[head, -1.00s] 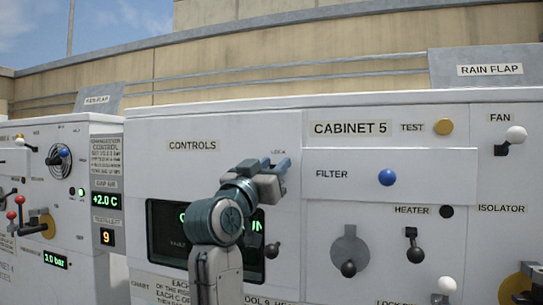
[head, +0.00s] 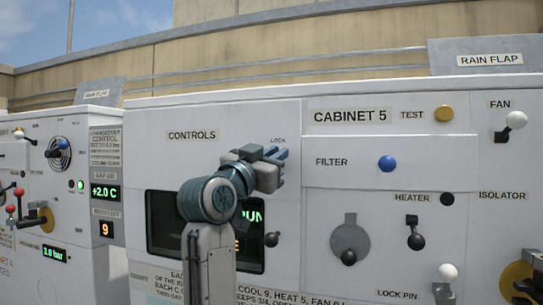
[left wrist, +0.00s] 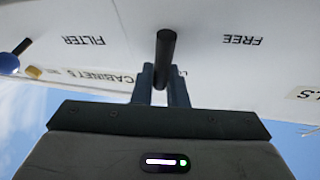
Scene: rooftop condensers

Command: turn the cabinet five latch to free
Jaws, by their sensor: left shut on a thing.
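The cabinet five latch shows in the left wrist view as a dark round bar (left wrist: 166,48) against the white panel. My left gripper (left wrist: 162,82) is shut on the bar, one finger on each side. The FREE label (left wrist: 241,40) is upside down to the right of the bar there. In the head view my left gripper (head: 277,156) is at the panel just below the LOCK label (head: 278,140), and it hides the latch. The CABINET 5 label (head: 350,116) is to its right. My right gripper is not in view.
A black display (head: 165,224) is partly hidden behind my left arm. A small dark lever (head: 272,239) is below the gripper. The blue FILTER knob (head: 387,163), a grey round plate (head: 350,240) and the HEATER lever (head: 415,238) are to the right.

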